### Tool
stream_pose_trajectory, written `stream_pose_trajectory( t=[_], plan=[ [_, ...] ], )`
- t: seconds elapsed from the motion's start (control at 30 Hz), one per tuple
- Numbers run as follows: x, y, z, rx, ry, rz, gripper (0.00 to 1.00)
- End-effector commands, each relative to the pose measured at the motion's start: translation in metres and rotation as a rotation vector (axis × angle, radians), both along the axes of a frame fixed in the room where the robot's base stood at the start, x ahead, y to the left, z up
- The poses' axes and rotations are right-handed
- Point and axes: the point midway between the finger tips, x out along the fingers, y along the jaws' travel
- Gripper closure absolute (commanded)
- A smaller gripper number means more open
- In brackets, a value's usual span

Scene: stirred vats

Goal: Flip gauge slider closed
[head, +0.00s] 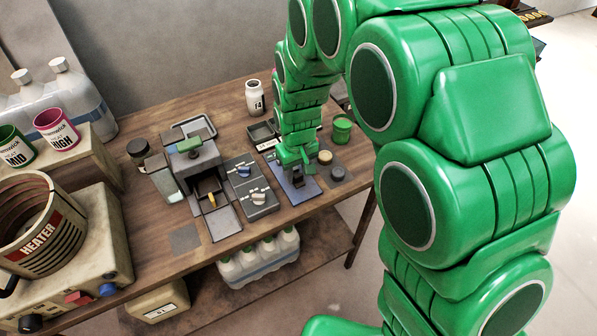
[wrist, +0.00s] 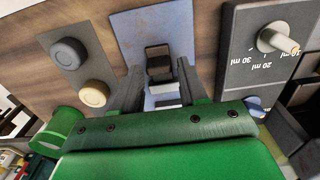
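My gripper (head: 296,166) points down over a blue plate (head: 304,194) at the right part of the bench. In the wrist view, its two fingers (wrist: 159,92) stand apart, one on each side of a small black block (wrist: 158,62) on the blue plate (wrist: 133,30). Gaps show between the fingers and the block, so the gripper appears open and empty. No part is clearly labelled as a gauge slider. A dark grey panel (head: 243,172) with ml markings and a pale knob (wrist: 277,39) is left of the blue plate in the head view.
Round tan and grey knobs (wrist: 94,93) sit beside the blue plate. A green pot (head: 342,129) and a white jar (head: 254,97) stand near. A grey machine (head: 190,162) stands to the left. A heater (head: 40,235) is at far left.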

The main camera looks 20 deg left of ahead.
Motion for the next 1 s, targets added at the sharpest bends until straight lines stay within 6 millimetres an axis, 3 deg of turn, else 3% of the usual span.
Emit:
stream_pose_trajectory(
  t=[0.07,0.53,1.0],
  plan=[
    [0.0,0.0,0.0,-0.001,0.001,0.0,0.45],
    [-0.001,-0.001,0.007,-0.002,0.002,0.0,0.45],
    [0.001,0.0,0.069,0.0,-0.001,0.0,0.45]
  ],
)
